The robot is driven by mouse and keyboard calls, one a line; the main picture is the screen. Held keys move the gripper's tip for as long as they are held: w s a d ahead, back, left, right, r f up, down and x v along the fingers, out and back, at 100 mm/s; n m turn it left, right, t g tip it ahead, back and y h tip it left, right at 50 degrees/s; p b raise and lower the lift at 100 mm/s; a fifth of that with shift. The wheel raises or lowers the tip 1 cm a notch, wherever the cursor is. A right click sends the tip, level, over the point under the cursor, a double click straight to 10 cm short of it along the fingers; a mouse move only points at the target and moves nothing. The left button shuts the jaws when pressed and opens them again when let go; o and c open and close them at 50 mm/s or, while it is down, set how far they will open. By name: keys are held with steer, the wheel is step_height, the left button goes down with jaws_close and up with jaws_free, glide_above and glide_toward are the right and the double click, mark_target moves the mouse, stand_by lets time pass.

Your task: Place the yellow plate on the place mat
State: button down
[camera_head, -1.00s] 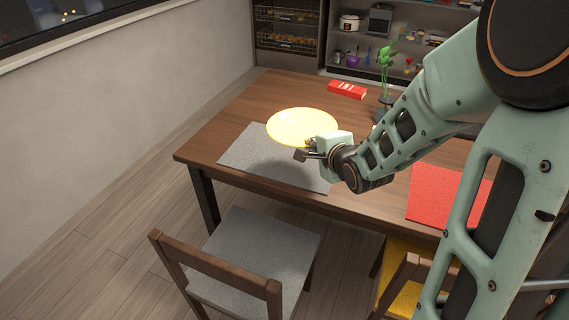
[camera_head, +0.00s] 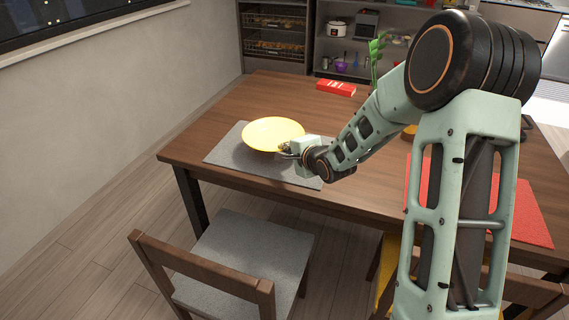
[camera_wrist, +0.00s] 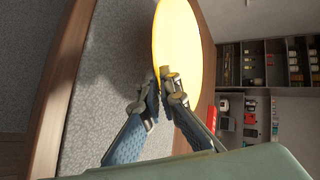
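The yellow plate (camera_head: 271,132) is over the grey place mat (camera_head: 224,154) on the wooden table and covers its middle and far edge. My gripper (camera_head: 287,149) is at the near right side of the plate. In the wrist view, its two fingertips (camera_wrist: 168,86) are closed on the rim of the plate (camera_wrist: 182,42), with the grey mat (camera_wrist: 108,90) beside it. The plate looks roughly level. I cannot tell whether it touches the mat or is held slightly above it.
A red mat (camera_head: 529,212) lies at the right, partly behind my arm. A red box (camera_head: 336,87) and a green plant (camera_head: 376,58) stand toward the back of the table. A chair with a grey seat (camera_head: 250,255) is in front. The table's left side is clear.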

mark_target(285, 167)
steer(key=shift+w+f, duration=0.65)
steer(key=f, duration=0.2)
steer(key=f+b, duration=0.1)
steer(key=shift+w+a+f, duration=0.1)
steer(key=shift+w+f, duration=0.2)
steer(key=c, duration=2.6)
jaws_free()
steer(key=shift+s+f, duration=0.1)
steer(key=shift+f, duration=0.05)
steer(key=shift+o, duration=0.9)
